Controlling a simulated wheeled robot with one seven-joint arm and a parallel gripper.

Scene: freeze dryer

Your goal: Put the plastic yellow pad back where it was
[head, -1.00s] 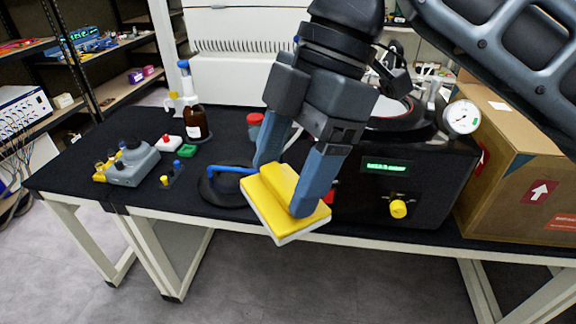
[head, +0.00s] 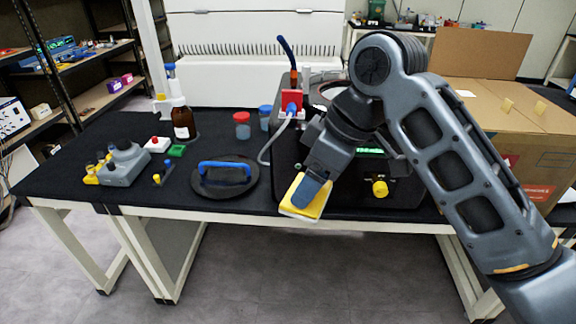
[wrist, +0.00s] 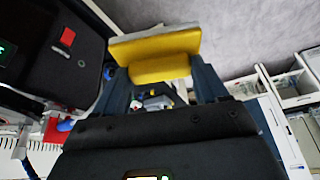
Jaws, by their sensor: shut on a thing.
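The yellow pad (head: 298,203), with a pale underside, is held by my gripper (head: 318,186) in front of the table's front edge, near the black machine. In the wrist view the yellow pad (wrist: 160,58) lies between the two blue-grey fingers of my gripper (wrist: 165,75), which are shut on it. The pad is tilted and its pale face points away from the gripper. My gripper hides part of the machine's front.
The black freeze dryer (head: 400,185) has a green display and yellow knob (head: 380,188). A round black lid with a blue handle (head: 226,172) lies on the black table (head: 270,208). Red- and blue-capped jars (head: 242,126), a brown bottle (head: 183,122) and a cardboard box (head: 500,120) stand around.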

